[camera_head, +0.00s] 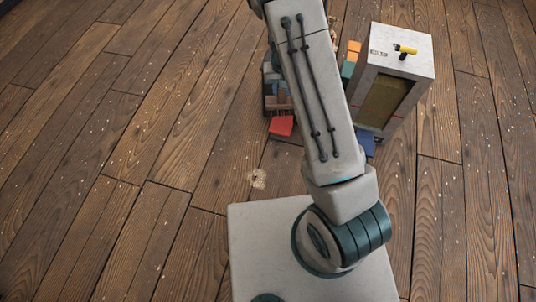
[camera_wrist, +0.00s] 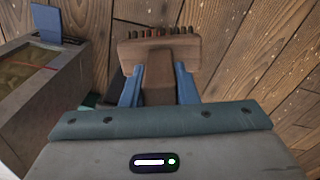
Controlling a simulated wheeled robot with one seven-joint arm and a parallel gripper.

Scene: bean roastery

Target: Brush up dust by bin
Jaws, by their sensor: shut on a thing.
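In the wrist view my gripper (camera_wrist: 159,70) is shut on a wooden brush (camera_wrist: 158,50), its blue fingers on either side of the handle. The brush has a wide block with a row of brown bristles along its far edge. A pale patch of dust (camera_head: 258,178) lies on the floor left of my arm. The grey bin (camera_head: 411,57) stands right of my arm, with a dark yellowish opening in its side. It also shows at the left of the wrist view (camera_wrist: 50,90).
A yellow and black item (camera_head: 405,50) lies on the bin. A blue flat piece (camera_head: 367,145) is at its foot, and a red one (camera_head: 281,125) lies left of my arm. Several coloured things are partly hidden behind my arm. The plank floor at left is clear, with small pale specks.

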